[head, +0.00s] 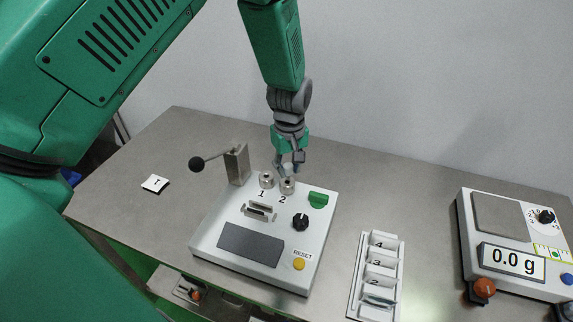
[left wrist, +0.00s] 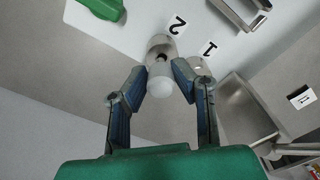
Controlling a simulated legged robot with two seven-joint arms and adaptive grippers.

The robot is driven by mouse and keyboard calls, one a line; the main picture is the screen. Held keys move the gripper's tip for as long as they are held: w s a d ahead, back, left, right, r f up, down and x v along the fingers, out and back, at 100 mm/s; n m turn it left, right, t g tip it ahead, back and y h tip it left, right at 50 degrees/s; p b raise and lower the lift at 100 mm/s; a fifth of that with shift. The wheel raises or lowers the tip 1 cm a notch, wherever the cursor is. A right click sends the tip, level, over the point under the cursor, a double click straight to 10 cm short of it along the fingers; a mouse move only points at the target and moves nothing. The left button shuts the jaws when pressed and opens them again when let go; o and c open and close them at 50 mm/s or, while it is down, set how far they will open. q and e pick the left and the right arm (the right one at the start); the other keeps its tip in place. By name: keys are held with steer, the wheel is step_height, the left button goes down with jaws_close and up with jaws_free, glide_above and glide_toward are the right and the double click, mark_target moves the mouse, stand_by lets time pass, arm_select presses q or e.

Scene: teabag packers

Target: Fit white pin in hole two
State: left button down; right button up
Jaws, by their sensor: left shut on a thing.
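The white pin (left wrist: 160,83) is a pale round-ended piece between the blue fingertips of my left gripper (left wrist: 159,75) in the left wrist view. The gripper is shut on it. In the head view my left gripper (head: 287,168) points down just above the metal socket of hole two (head: 287,187), beside the label 2. The same socket shows behind the pin in the left wrist view (left wrist: 161,46). I cannot tell whether the pin's tip is inside the hole. The socket of hole one (head: 266,180) stands just left. My right gripper is not in view.
The white machine (head: 217,213) carries a lever with a black ball (head: 196,164), a black knob (head: 301,222), a green piece (head: 318,200) and a yellow reset button (head: 299,264). A numbered rack (head: 355,292) and a scale (head: 467,235) reading 0.0 g stand right.

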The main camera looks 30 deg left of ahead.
mark_target(289, 174)
arm_select(q)
steer(key=shift+d, duration=0.15)
steer(key=shift+a, duration=0.25)
steer(key=shift+p, duration=0.35)
steer(key=shift+f+b, duration=0.65)
steer(key=shift+f, duration=1.05)
steer(key=c, duration=1.3)
jaws_free()
steer(key=shift+o, duration=0.2)
steer(key=shift+r, duration=0.15)
